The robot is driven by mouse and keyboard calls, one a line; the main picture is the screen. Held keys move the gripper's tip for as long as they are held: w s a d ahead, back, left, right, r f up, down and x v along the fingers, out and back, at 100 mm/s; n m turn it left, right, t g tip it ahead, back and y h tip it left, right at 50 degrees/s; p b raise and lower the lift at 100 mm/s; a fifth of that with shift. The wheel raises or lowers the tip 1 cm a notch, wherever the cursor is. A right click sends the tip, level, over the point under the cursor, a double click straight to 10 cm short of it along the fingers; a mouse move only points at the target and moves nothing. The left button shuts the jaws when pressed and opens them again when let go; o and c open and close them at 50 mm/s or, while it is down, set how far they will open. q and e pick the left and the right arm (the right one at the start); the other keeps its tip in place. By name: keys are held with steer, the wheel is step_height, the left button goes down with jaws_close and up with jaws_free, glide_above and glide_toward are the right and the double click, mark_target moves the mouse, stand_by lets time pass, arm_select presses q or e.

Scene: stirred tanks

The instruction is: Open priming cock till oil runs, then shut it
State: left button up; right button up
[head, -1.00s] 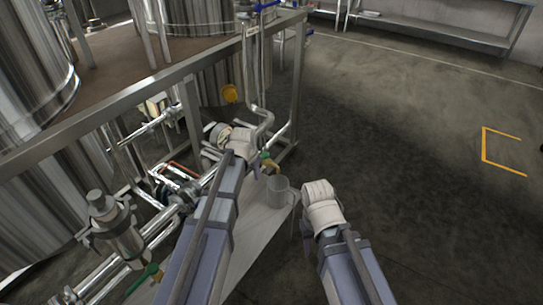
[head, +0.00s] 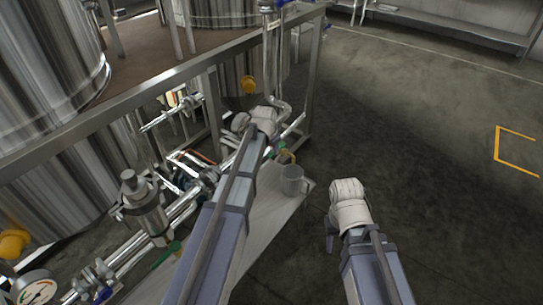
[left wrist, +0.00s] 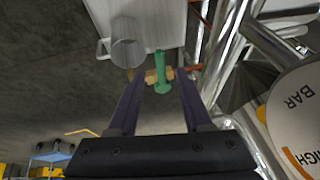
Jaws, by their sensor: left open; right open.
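The priming cock (head: 288,157) is a small brass-coloured fitting with a green lever, on the low pipework beyond my left arm. In the left wrist view its green lever (left wrist: 161,72) points between the spread fingers of my left gripper (left wrist: 160,88), with the brass body behind it. I cannot tell whether a finger touches the lever. The lever appears partly hidden in the head view. A grey cup (head: 291,180) stands near the cock on a pale shelf (head: 262,222); no oil stream is visible. My right gripper (head: 332,236) is open and empty over the floor.
A pressure gauge (head: 37,288) is at lower left; a large dial (left wrist: 297,110) is close on the right in the left wrist view. Another green lever (head: 167,254) sits on nearer pipes. A steel frame rail (head: 170,76) runs above the pipework. Floor on the right is clear.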

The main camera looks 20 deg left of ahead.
mark_target(272, 153)
arm_select(q)
steer(key=b+x, duration=0.3)
steer(key=x, duration=0.1)
steer(key=shift+w+f, duration=0.1)
steer(key=shift+f, duration=0.2)
steer(key=shift+c, duration=0.2)
jaws_close()
stand_by(1.0)
